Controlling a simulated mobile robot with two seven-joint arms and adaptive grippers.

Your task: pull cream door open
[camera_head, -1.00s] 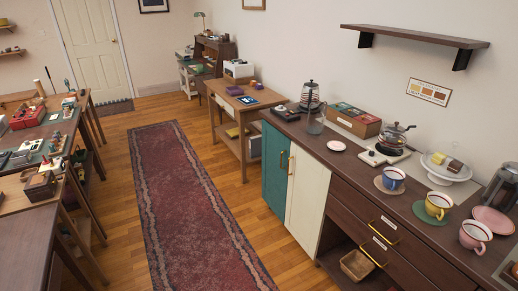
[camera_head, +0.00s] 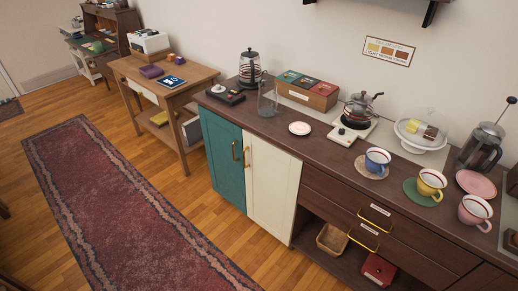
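The cream door (camera_head: 271,188) is the right-hand one of two cabinet doors under the brown counter, beside the teal door (camera_head: 222,157). It looks shut, flush with the cabinet front. Its brass handle (camera_head: 246,157) is upright near its left edge, close to the teal door's own handle (camera_head: 234,150). Neither of my grippers shows in the head view.
A red patterned rug (camera_head: 130,210) and bare wood floor (camera_head: 190,195) lie clear in front of the cabinet. Right of the cream door are drawers (camera_head: 340,205) with brass pulls. A wooden side table (camera_head: 165,90) stands beyond the cabinet. Cups and coffee gear crowd the counter (camera_head: 275,128).

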